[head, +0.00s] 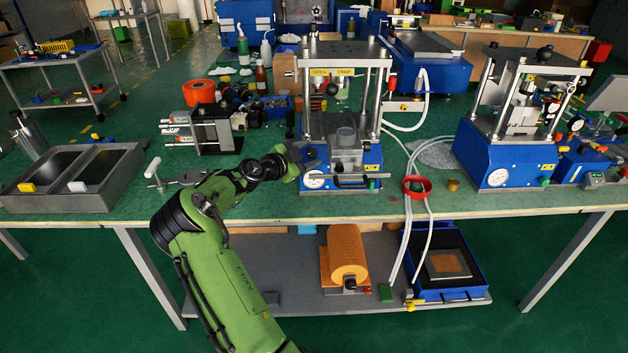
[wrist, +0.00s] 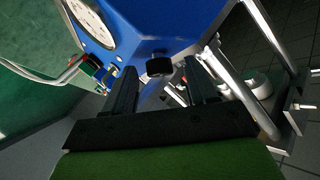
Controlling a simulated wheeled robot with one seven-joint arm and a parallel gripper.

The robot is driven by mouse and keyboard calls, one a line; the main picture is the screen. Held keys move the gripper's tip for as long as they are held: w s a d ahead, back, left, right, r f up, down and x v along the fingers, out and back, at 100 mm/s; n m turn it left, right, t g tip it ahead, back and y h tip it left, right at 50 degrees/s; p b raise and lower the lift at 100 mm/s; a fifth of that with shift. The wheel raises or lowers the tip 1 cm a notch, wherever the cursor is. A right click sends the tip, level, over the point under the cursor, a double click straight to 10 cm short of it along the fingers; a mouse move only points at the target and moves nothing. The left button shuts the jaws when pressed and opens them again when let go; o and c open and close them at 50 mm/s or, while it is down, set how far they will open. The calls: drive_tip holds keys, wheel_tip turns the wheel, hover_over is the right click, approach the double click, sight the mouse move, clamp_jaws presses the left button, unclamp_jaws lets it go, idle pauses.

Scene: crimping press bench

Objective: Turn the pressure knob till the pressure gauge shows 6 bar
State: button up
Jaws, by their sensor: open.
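The pressure knob (wrist: 159,66) is a small black knob on the blue press base (wrist: 150,22) in the wrist view. My gripper (wrist: 157,75) is open, with one dark finger on each side of the knob and a visible gap on both sides. The white pressure gauge (wrist: 88,24) is cut by the top edge there, and its needle cannot be read. In the head view the gauge (head: 317,180) is a small white dial low on the press front, too small to read. My gripper (head: 294,160) is at the press's left side, and I cannot make out the knob there.
Small green and red parts (wrist: 98,68) and a pale hose (wrist: 50,76) are close to the left finger. Metal posts (wrist: 257,42) stand to the right. A T-handled tool (head: 154,174) lies left of my arm. A second press (head: 508,160) stands further right.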

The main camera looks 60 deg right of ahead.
drive_tip(key=shift+a, duration=0.1)
drive_tip(key=shift+b+v, duration=0.95)
drive_tip(key=shift+v, duration=1.95)
